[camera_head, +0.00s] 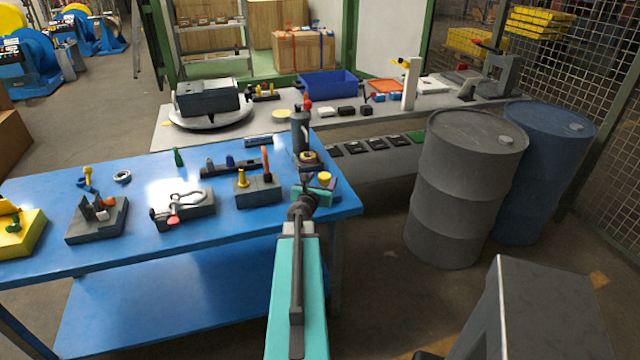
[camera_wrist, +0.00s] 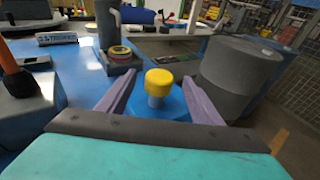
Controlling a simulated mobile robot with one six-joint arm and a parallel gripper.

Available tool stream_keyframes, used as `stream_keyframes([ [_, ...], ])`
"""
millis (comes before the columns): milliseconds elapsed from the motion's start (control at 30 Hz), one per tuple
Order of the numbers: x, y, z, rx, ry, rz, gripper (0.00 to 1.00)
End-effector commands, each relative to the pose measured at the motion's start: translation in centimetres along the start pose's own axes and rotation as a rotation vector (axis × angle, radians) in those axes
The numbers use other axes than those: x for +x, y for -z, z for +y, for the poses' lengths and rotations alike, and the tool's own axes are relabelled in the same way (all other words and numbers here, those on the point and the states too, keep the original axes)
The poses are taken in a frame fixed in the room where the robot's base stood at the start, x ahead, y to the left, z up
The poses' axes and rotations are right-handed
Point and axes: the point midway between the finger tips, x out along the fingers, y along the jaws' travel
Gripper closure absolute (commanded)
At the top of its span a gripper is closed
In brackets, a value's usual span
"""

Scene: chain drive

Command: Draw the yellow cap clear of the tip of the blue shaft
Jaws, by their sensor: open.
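The yellow cap (camera_head: 324,177) stands upright near the right end of the blue table. In the wrist view the yellow cap (camera_wrist: 159,82) sits on top of a short blue-grey shaft (camera_wrist: 157,102), which rises from a blue base (camera_wrist: 160,105). The cap covers the shaft's tip. My gripper (camera_wrist: 159,76) is open, with one purple finger to the left and one to the right of the cap and shaft. Gaps show on both sides, so neither finger appears to touch. In the head view my arm hides much of the shaft and base.
A grey block (camera_head: 257,193) with a yellow peg and an orange handle stands to the left. A tall grey cylinder (camera_head: 300,133) stands just behind. The blue table (camera_head: 120,240) holds several other fixtures. Two drums (camera_head: 465,190) stand on the floor to the right.

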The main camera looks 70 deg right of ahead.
Motion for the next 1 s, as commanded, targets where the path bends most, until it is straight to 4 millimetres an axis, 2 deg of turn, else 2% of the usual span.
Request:
stream_keyframes([
  [700,6.1,-0.1,0.1,-0.001,-0.001,0.0,0.41],
  [1000,7.6,0.0,0.1,-0.001,-0.001,0.0,0.41],
])
